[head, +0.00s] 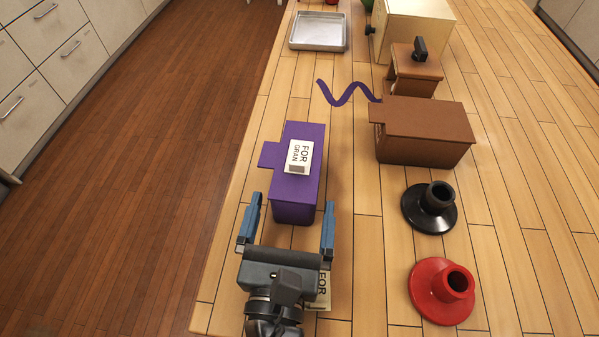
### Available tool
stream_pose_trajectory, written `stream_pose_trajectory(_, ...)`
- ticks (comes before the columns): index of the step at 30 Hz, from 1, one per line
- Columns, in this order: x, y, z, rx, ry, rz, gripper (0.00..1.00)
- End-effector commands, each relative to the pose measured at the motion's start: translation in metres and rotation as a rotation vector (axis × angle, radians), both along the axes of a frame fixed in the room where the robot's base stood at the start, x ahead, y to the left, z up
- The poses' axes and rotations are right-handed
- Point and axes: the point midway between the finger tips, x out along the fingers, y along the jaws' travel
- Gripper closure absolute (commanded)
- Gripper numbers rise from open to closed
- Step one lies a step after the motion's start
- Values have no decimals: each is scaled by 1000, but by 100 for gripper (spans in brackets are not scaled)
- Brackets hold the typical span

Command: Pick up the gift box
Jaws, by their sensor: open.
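The gift box is most likely the purple box (312,147) with a side tab and a white tag (300,157) on top reading "FOR GRAN". It sits on the wooden counter near its left edge. My gripper (287,222) is open and points at the near end of the box. One blue finger is left of the box's near end and the other is right of it. I cannot tell how high the fingers are above the counter, or whether they touch the box. Another tag reading "FOR" (321,287) lies partly hidden under my gripper.
Right of the purple box are a brown box (424,135), a black flanged piece (428,208) and a red flanged piece (441,293). A purple wavy strip (345,94), a metal tray (318,32), a small brown box (416,68) and a tan box (412,28) are farther back.

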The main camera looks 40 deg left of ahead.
Motion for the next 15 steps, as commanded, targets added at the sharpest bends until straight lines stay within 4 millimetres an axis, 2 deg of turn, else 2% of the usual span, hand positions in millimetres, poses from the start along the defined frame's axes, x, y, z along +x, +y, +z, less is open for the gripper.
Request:
stream_pose_trajectory(9,42,24,2,2,0,-1,0)
stream_pose_trajectory(15,49,28,1,1,0,-1,0)
